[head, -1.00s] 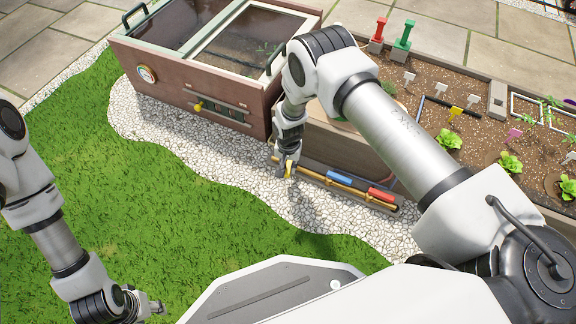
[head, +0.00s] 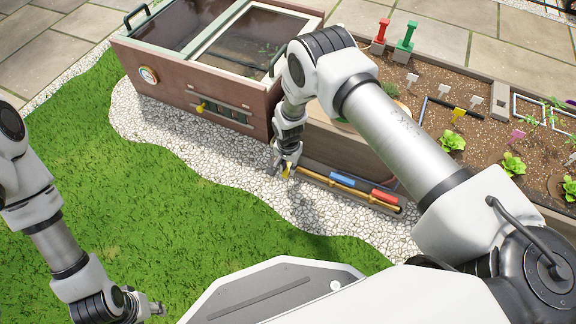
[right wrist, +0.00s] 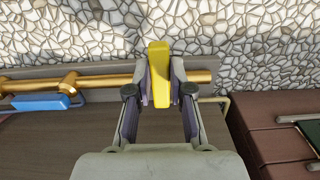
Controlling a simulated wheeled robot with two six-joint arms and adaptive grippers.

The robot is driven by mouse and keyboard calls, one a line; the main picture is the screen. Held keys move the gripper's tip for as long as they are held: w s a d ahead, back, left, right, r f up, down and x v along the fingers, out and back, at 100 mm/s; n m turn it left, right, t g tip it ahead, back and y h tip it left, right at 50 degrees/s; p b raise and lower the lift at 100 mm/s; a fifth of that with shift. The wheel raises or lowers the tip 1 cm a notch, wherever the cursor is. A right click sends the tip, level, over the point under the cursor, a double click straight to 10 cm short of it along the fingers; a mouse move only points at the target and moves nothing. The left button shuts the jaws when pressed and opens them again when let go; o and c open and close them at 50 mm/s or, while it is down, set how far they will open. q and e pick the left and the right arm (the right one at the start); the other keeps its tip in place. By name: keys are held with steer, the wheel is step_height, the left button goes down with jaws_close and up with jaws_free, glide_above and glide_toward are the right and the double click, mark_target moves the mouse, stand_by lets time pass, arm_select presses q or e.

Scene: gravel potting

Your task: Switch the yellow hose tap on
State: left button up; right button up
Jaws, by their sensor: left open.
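The yellow hose tap (right wrist: 159,75) shows in the right wrist view as a yellow lever lying across a brass pipe (right wrist: 110,80), at about a right angle to it. In the head view the yellow tap (head: 286,171) is small and partly covered at the left end of the pipe. My right gripper (right wrist: 160,88) has one finger on each side of the lever, close against it, and looks shut on it. My left gripper (head: 155,309) is open and empty, low over the grass at the lower left, far from the tap.
A blue tap handle (head: 342,178) and a red one (head: 384,195) sit further right along the pipe. The brown cold frame (head: 190,80) stands left of my right arm, the planting bed (head: 450,100) behind it. White gravel (head: 225,165) and grass (head: 130,200) in front are clear.

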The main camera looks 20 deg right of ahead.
mark_target(288, 169)
steer(key=o, duration=0.4)
steer(key=shift+c, duration=0.2)
step_height(288, 169, up, 12)
stand_by(0.4)
